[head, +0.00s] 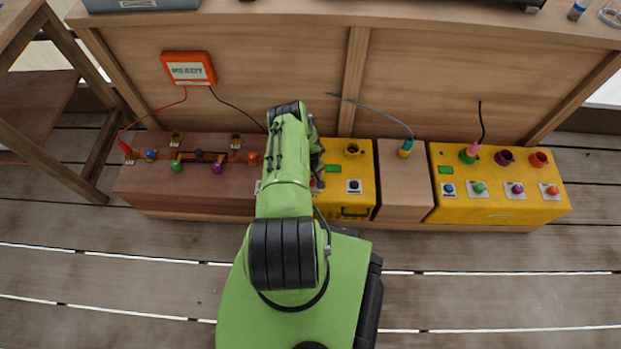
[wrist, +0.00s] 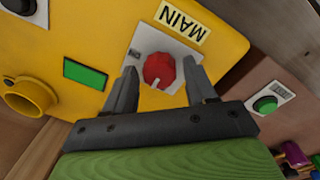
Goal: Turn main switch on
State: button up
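The main switch is a red round knob (wrist: 157,69) with a white pointer mark, on a pale plate under a "MAIN" label (wrist: 182,22) on a yellow box (wrist: 105,35). The pointer faces down in the wrist view. My gripper (wrist: 160,78) is open, with one finger on each side of the knob. I cannot tell whether the fingers touch it or how far above the panel they are. In the head view, my arm mostly hides the gripper and the switch area of the yellow box (head: 362,200).
A green indicator (wrist: 85,72) and a yellow socket (wrist: 28,97) are on the same box. A brown box with a green button (wrist: 264,104) stands beside it. In the head view, an orange "READY" display (head: 188,70) hangs at left and another yellow box (head: 500,205) stands at right.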

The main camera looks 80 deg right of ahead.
jog(key=c, duration=0.8)
jog(key=shift+m, duration=0.4)
jog(key=m, duration=0.3)
jog(key=shift+d+m, duration=0.1)
jog(key=shift+m, duration=0.3)
jog(key=m, duration=0.4)
jog(key=shift+m, duration=0.3)
jog(key=m, duration=0.4)
jog(key=shift+y, duration=0.3)
jog(key=m, duration=0.4)
jog(key=shift+m, duration=0.3)
